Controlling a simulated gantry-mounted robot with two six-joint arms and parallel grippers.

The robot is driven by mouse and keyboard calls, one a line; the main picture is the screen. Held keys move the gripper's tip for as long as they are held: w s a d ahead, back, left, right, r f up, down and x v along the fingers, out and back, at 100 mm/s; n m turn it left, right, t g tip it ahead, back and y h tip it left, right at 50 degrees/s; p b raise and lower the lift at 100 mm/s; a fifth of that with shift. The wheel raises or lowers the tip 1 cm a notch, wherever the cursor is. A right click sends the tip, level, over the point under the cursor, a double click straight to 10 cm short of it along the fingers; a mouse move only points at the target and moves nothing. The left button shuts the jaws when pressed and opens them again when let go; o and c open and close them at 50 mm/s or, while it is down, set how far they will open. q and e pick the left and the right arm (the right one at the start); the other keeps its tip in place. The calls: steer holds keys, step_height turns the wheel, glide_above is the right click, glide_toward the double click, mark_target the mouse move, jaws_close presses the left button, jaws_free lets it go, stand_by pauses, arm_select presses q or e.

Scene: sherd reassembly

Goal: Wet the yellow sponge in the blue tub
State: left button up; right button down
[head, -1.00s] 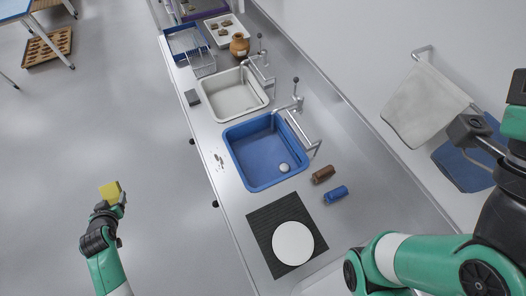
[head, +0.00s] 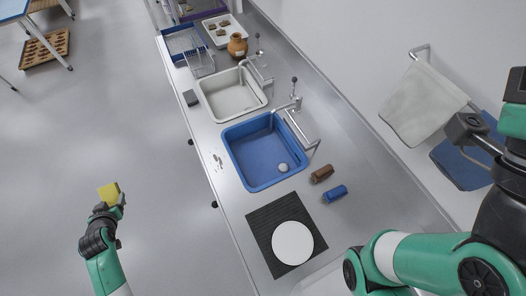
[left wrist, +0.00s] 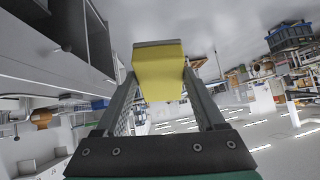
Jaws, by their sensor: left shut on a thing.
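The yellow sponge (head: 109,193) is held between the fingers of my left gripper (head: 108,207), out over the floor left of the counter. In the left wrist view the sponge (left wrist: 160,80) is clamped between both fingers, with a grey layer along its far edge. The blue tub (head: 257,174) is set in the counter, well to the right of the sponge. A small round pale disc lies on its bottom near the right corner. My right arm fills the right edge of the head view. Its gripper (head: 468,130) shows only in part, so its opening is unclear.
A white sink (head: 213,103) lies beyond the tub, with taps along the wall side. A dark mat (head: 259,218) with a white disc (head: 293,243) lies nearer. Brown (head: 322,174) and blue (head: 335,193) rolls lie right of the tub. The floor between sponge and counter is clear.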

mark_target(106, 193)
stand_by(0.4)
arm_select(q)
step_height(106, 193, up, 4)
steer(key=p, duration=0.4)
steer(key=shift+r, duration=0.15)
steer(key=shift+s, duration=0.1)
